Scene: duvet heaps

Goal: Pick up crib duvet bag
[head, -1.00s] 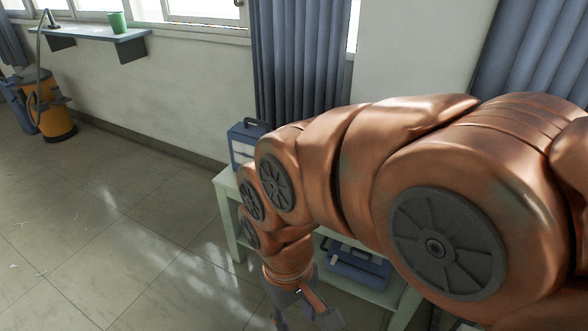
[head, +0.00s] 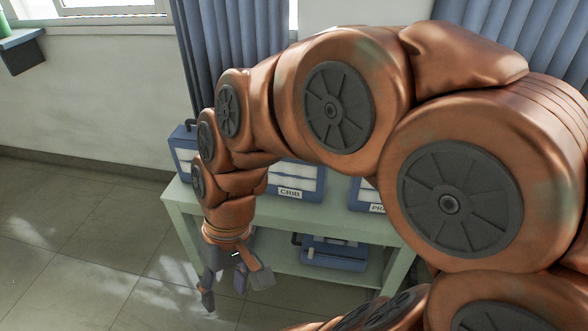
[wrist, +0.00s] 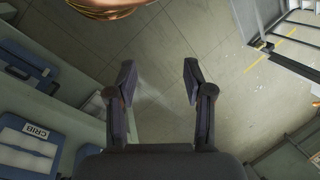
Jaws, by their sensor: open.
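The crib duvet bag (head: 303,186) is a blue case with a clear front and a "CRIB" label. It stands on the top of a pale green shelf unit (head: 180,207), partly hidden behind my arm in the head view. In the wrist view the crib bag (wrist: 30,140) lies at the lower left, its label readable. My gripper (head: 228,290) hangs in front of the shelf unit, lower than its top and left of the bag. In the wrist view my gripper (wrist: 158,82) is open, with bare floor between its fingers.
Another blue bag (head: 183,150) stands left of the crib bag, and one with a partly hidden label (head: 367,195) stands to its right. A blue case (head: 335,253) sits on the lower shelf. Blue curtains (head: 235,60) hang behind. The floor at left is clear.

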